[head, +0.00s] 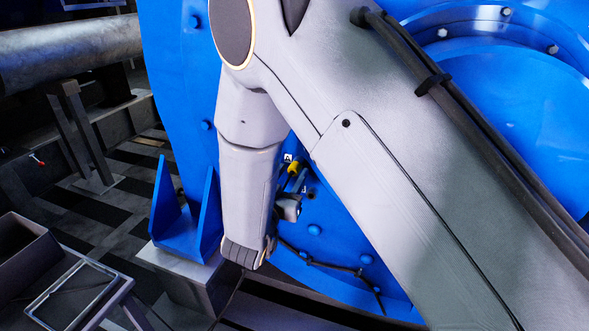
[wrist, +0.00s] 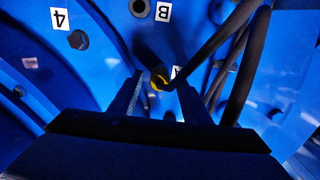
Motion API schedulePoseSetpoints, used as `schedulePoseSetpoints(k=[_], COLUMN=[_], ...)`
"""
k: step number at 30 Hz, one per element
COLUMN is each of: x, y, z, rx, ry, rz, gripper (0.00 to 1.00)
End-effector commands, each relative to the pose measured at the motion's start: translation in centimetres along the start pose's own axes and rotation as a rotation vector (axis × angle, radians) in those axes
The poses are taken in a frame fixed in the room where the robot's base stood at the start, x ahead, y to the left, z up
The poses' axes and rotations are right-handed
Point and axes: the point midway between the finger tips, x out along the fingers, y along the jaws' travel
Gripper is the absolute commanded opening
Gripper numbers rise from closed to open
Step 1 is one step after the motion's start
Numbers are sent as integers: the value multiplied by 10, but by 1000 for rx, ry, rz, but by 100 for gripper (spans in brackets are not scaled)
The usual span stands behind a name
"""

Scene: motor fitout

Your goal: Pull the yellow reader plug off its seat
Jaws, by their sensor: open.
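My gripper (wrist: 159,86) is open, with one finger on each side of the plug. I cannot tell whether either finger touches it. In the head view the plug (head: 293,168) is a small yellow spot just right of my forearm, with my gripper (head: 298,184) close below it. The seat behind the plug is hidden.
Another label beside the plug is partly hidden. Thick dark cables (wrist: 232,60) hang right of the plug. A blue bracket (head: 185,225) stands left of my arm in the head view.

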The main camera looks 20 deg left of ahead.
Motion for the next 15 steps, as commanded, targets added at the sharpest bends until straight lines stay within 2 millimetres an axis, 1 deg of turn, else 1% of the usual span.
schedulePoseSetpoints(k=[3, 6, 15], x=[8, 10, 11], y=[0, 0, 0], z=[0, 0, 0], rx=[1, 0, 0], ry=[0, -1, -1], rz=[1, 1, 0], gripper=[44, 44, 44])
